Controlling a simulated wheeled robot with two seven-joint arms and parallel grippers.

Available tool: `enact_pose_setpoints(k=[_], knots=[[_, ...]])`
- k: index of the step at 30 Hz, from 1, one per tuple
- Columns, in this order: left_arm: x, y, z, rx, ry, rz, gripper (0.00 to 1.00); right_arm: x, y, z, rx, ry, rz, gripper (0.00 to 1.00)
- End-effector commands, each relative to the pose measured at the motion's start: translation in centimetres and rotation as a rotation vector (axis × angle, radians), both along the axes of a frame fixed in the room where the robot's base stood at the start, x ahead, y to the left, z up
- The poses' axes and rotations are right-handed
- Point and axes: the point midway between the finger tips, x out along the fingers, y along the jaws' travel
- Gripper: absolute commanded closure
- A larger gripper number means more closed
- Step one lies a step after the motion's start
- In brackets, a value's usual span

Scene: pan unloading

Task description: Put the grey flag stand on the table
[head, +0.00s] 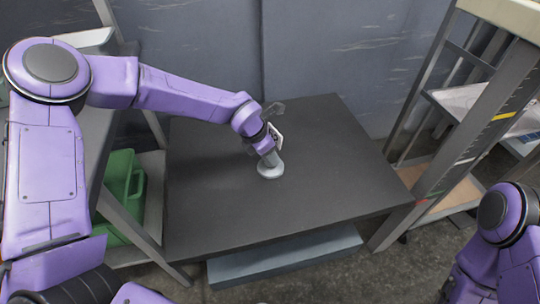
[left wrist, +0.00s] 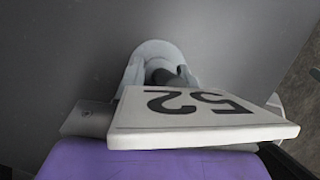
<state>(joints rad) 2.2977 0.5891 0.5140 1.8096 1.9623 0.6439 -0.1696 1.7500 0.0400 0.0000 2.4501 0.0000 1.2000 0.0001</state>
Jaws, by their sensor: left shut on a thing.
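The grey flag stand (head: 271,171) has a round grey base and a white plate on top. It stands upright on, or very close over, the dark table (head: 320,150), near its middle. My left gripper (head: 268,150) reaches in from the left and is shut on the stand above its base. In the left wrist view the stand's white plate (left wrist: 195,112) shows the number 52 upside down, with the rounded grey base (left wrist: 158,52) beyond it. The fingers are mostly hidden by the plate. My right arm is at the lower right of the head view; its gripper is out of view.
A shelf with a green container (head: 122,185) stands left of the table. A metal rack (head: 460,140) with boards stands at the right. A grey wall is behind. A blue-grey slab (head: 285,260) shows under the front edge. The tabletop around the stand is clear.

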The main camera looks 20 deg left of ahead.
Motion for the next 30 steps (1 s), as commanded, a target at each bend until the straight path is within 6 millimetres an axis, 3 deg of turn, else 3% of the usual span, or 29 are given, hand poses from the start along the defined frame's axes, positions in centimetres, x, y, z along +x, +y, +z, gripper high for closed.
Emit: enact_pose_setpoints(k=[9, 10, 12, 23, 30], knots=[[0.1, 0.0, -0.4, 0.0, -0.002, -0.001, 1.0, 0.0, 0.0, -0.1, 0.0, 0.0, 0.0, 0.27], [0.0, 0.0, -0.4, 0.0, -0.002, -0.001, 0.58, 0.0, 0.0, -0.1, 0.0, 0.0, 0.0, 0.27], [0.0, 0.0, -0.3, -0.001, -0.002, 0.0, 0.36, 0.0, 0.0, -0.1, 0.0, 0.0, 0.0, 0.27], [0.0, 0.1, 0.5, -0.002, -0.003, 0.001, 0.36, 0.0, 0.0, 0.2, 0.0, 0.0, 0.0, 0.27], [-1.6, 1.5, 6.0, -0.005, -0.006, 0.002, 0.36, 0.0, 0.0, 2.1, 0.0, 0.0, 0.0, 0.27]])
